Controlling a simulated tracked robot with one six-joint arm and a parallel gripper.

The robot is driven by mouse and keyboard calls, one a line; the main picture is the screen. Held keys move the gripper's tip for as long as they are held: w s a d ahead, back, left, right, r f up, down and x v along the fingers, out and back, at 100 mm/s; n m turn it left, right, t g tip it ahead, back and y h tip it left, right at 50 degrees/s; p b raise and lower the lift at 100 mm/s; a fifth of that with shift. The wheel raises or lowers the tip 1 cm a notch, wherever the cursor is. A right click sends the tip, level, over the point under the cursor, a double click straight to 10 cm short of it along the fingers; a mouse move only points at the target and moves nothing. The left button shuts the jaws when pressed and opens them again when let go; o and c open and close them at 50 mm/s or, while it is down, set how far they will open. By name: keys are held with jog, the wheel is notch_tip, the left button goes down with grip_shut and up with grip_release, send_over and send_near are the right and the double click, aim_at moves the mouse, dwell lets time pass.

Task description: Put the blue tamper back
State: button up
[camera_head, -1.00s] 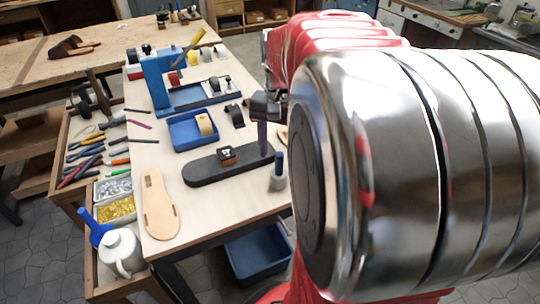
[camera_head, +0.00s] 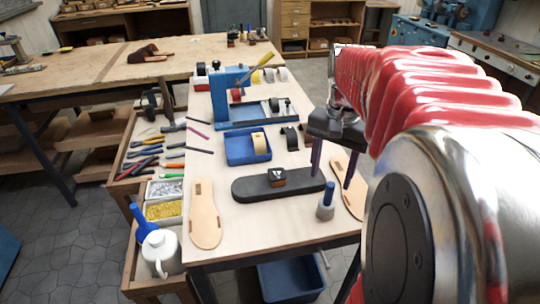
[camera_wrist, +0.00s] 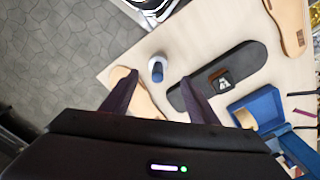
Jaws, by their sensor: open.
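The blue tamper (camera_head: 326,202), a blue handle on a round grey base, stands upright near the table's front right edge. It also shows in the wrist view (camera_wrist: 157,67), seen from above. My gripper (camera_head: 333,176) is open and empty, its two dark purple fingers pointing down. In the head view it appears above and behind the tamper, by the right end of a long black pad (camera_head: 255,191). In the wrist view the tamper appears just beyond the space between my fingertips (camera_wrist: 160,81). No contact with it is visible.
A small dark block (camera_head: 277,177) sits on the pad. A blue tray (camera_head: 236,158) with a tape roll stands behind it. Tan soles lie at left (camera_head: 205,222) and right (camera_head: 345,198), the right one partly hidden by my arm. Bare tabletop lies between pad and front edge.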

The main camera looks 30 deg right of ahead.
jog(key=s+a+n+t, duration=0.2)
jog(key=a+n, duration=0.4)
jog(key=a, duration=0.5)
jog(key=s+a+f+n+t, duration=0.1)
jog(key=s+a+n+t, duration=0.1)
jog(key=a+n, duration=0.4)
jog(key=a+t, duration=0.1)
jog(key=a, duration=0.4)
